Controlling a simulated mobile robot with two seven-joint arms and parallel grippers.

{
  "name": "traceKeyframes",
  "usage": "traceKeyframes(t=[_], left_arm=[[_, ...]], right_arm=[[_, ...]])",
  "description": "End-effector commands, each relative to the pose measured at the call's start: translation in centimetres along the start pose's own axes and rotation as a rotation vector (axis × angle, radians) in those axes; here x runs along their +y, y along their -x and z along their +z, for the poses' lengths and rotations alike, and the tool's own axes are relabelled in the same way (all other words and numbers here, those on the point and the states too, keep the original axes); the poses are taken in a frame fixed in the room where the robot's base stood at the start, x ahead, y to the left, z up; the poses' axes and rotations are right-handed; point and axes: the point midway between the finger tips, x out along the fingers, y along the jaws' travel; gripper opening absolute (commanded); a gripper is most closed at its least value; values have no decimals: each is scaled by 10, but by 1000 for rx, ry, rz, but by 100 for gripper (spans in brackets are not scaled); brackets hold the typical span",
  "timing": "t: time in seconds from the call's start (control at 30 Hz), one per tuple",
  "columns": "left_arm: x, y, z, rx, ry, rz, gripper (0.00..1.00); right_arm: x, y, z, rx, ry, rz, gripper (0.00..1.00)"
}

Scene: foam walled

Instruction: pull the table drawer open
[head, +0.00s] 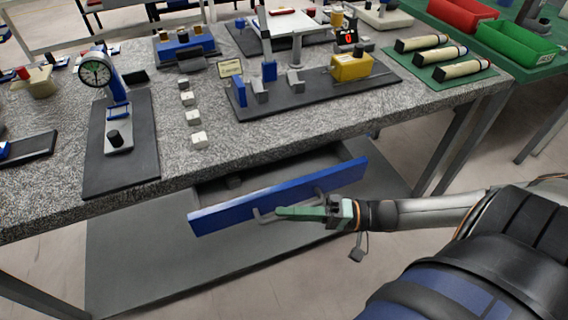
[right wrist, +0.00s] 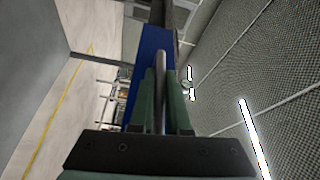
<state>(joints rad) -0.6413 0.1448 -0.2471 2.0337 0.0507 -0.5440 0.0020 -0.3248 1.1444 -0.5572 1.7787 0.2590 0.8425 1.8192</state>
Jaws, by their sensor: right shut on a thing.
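The table drawer has a blue front (head: 230,212) and stands partly open below the grey speckled tabletop (head: 260,130). Its grey bar handle (head: 268,217) runs along the front. My right gripper (head: 290,212), with green fingers, is at the handle and shut on it. In the right wrist view the handle bar (right wrist: 160,90) lies between the two green fingers (right wrist: 160,105), with the blue drawer front (right wrist: 152,55) beyond. The drawer's inside is mostly in shadow. My left gripper is not in view.
A dial gauge stand (head: 118,135), several small metal blocks (head: 199,140) and a dark fixture plate (head: 300,98) stand on the table. A grey lower shelf (head: 130,260) lies under the drawer. Table legs (head: 452,140) stand at the right. Floor is clear before the drawer.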

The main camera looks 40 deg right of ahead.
Motion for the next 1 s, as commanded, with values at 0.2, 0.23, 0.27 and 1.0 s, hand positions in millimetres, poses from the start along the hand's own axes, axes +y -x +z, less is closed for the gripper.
traceKeyframes(t=[0.2, 0.23, 0.27, 1.0], left_arm=[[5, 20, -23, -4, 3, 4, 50], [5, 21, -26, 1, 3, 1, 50], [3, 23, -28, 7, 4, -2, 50], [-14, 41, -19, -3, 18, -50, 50]], right_arm=[[-14, 16, 37, 3, -8, 4, 0], [-16, 19, 43, 3, -7, 4, 0], [-17, 22, 50, 3, -8, 5, 0], [-22, 45, 107, 1, 2, 0, 0]])
